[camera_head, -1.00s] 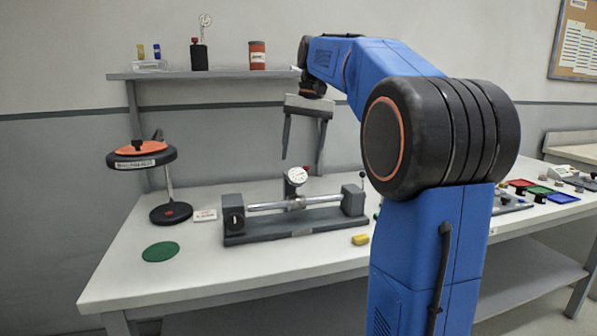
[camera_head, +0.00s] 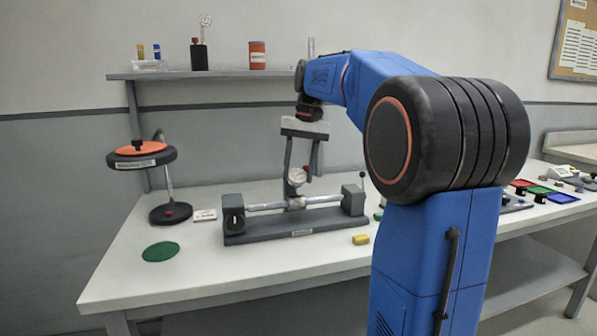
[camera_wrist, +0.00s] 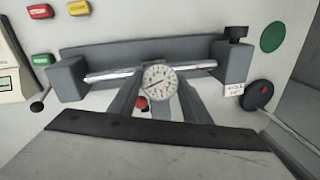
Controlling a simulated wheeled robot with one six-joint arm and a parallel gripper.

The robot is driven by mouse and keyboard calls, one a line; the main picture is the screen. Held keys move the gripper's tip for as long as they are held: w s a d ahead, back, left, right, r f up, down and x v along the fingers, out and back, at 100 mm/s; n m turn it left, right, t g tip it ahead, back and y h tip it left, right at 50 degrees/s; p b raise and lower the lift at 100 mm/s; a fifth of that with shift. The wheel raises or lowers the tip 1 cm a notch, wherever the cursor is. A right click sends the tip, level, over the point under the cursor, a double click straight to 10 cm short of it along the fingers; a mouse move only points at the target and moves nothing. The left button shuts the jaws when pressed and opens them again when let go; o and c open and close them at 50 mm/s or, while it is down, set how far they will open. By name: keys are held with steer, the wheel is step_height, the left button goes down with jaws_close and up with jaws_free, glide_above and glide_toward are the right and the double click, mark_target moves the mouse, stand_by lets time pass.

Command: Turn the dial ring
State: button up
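The dial gauge (camera_head: 297,176) has a round white face with a thin rim, the dial ring, and sits on a silver bar (camera_head: 325,199) of a grey bench fixture (camera_head: 290,232). The wrist view shows the dial face (camera_wrist: 158,80) head-on, with a dark needle and a small red part below it. My gripper (camera_head: 300,177) points down over the dial, fingers apart. In the wrist view, my gripper's fingers (camera_wrist: 160,82) stand on either side of the dial. I cannot tell whether they touch the ring.
The fixture's end blocks (camera_head: 233,213) flank the bar. A yellow block (camera_head: 361,239) lies in front, a green disc (camera_head: 160,251) at front left. A stand with a black-orange wheel (camera_head: 142,157) is at left. A shelf (camera_head: 215,74) with small containers hangs behind.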

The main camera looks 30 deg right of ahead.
steer(key=shift+m, duration=0.3)
steer(key=shift+s+d+m+t+y, duration=0.15)
steer(key=shift+m+t+y, duration=0.3)
steer(key=shift+m, duration=0.25)
steer(key=m+t+y, duration=0.1)
steer(key=m, duration=0.2)
steer(key=shift+s+d+f+m+t+y, duration=0.1)
steer(key=shift+m+t+y, duration=0.25)
steer(key=shift+m, duration=0.05)
steer(key=m+t, duration=0.1)
steer(key=m, duration=0.2)
steer(key=shift+s+t+y, duration=0.1)
steer(key=shift+t+y, duration=0.3)
steer(key=shift+s+f+m+t, duration=0.15)
steer(key=shift+m+t, duration=0.85)
steer(key=shift+m, duration=0.8)
steer(key=o, duration=1.1)
